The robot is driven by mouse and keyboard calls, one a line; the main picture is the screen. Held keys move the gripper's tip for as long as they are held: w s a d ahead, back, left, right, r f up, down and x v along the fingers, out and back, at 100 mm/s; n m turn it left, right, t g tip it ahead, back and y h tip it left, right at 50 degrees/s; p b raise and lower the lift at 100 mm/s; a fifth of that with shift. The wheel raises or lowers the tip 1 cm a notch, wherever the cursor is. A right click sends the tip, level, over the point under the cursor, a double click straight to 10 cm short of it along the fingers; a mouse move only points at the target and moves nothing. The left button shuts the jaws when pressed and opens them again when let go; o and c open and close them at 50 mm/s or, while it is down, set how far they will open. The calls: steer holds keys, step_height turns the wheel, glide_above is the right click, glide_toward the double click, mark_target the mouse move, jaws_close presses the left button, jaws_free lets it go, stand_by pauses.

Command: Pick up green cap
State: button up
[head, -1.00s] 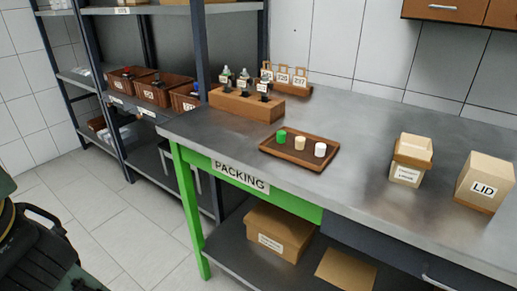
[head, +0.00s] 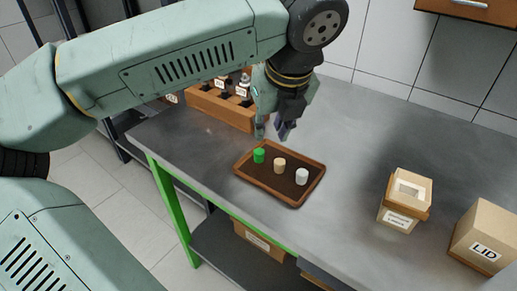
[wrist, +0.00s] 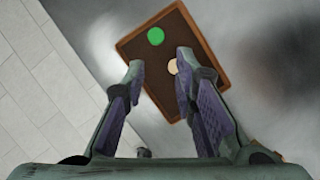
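The green cap (head: 259,156) stands at the left end of a brown tray (head: 292,200) on the metal bench. A tan cap (head: 280,165) and a white cap (head: 302,176) stand to its right in the same tray. My gripper (head: 271,134) hangs above the tray's back left side, fingers pointing down, empty and open. In the wrist view the green cap (wrist: 156,36) lies ahead of and above the gap between my open fingertips (wrist: 160,62). The tan cap (wrist: 173,66) shows beside the right fingertip. The white cap is hidden there.
A wooden rack (head: 222,106) with small bottles stands behind the tray at left, close to my arm. An open cardboard box (head: 405,200) and a box marked LID (head: 485,238) stand at right. The bench between tray and boxes is clear.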

glide_above(259, 151)
steer(key=s+d, duration=0.1)
steer(key=s, duration=0.2)
step_height(259, 151, down, 5)
steer(key=shift+w+d+r+p, duration=0.1)
steer(key=shift+p, duration=0.35)
steer(key=x, duration=0.1)
steer(key=p+x, duration=0.1)
steer(key=x, duration=0.1)
steer(key=p+x, duration=0.1)
steer(key=shift+w+a, duration=0.25)
steer(key=shift+w, duration=0.1)
steer(key=shift+w+f, duration=0.2)
steer(key=shift+f, duration=0.35)
steer(key=shift+c, duration=0.6)
steer(key=shift+c, duration=1.4)
